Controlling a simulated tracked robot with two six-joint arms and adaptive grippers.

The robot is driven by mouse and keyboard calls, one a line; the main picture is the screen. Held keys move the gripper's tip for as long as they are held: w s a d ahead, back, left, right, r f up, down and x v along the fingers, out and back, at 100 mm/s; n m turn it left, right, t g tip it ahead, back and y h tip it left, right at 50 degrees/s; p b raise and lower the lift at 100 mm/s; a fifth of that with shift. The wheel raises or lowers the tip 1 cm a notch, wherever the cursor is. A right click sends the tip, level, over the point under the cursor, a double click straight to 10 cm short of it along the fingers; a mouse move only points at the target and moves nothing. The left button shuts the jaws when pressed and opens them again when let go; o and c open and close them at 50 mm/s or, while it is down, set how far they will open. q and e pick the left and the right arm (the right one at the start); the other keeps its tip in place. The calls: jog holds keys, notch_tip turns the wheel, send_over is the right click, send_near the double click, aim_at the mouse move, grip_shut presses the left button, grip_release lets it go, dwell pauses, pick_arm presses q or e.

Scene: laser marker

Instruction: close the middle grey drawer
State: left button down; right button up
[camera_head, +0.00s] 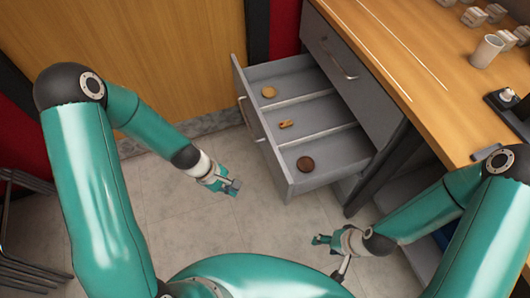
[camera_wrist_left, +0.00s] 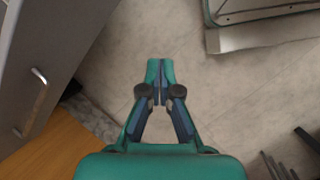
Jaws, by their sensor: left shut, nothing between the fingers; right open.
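The grey drawer (camera_head: 294,188) under the top drawer is pulled far out in the head view. Its inside has three compartments, holding a tan round item (camera_head: 269,92), a small orange-brown item (camera_head: 286,124) and a dark brown disc (camera_head: 305,164). A handle on its front is partly visible. My left gripper (camera_head: 234,188) is shut and empty, in front of the drawer and apart from it. In the left wrist view its fingers (camera_wrist_left: 160,68) are together, with a grey front and handle (camera_wrist_left: 36,103) at the left. My right gripper (camera_head: 318,240) is open and empty, below the drawer's near corner in the picture.
A closed grey top drawer (camera_head: 355,85) sits under the wooden desk top (camera_head: 440,75). A white cup (camera_head: 487,51) and several small blocks stand on the desk. A wooden panel (camera_head: 150,60) is behind. A metal rack or chair (camera_head: 25,235) is at the left. Tiled floor (camera_head: 190,235) is clear between my arms.

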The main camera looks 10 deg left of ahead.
pick_arm(q)
jog(key=w+a+r+n+t+h+b, duration=0.35)
jog(key=w+r+n, duration=0.25)
jog(key=w+n, duration=0.45)
jog(key=b, duration=0.1)
send_near(271, 148)
jog(key=shift+t+y, duration=0.35)
jog(key=x, duration=0.2)
jog(key=s+x, duration=0.1)
jog(key=x, duration=0.2)
jog(key=shift+w+d+f, duration=0.1)
jog(key=shift+d+f, duration=0.15)
jog(key=shift+f, duration=0.05)
jog(key=shift+w+d, duration=0.3)
jog(key=shift+d, duration=0.15)
pick_arm(e)
notch_tip(271, 148, down, 6)
jog(key=shift+f, duration=0.2)
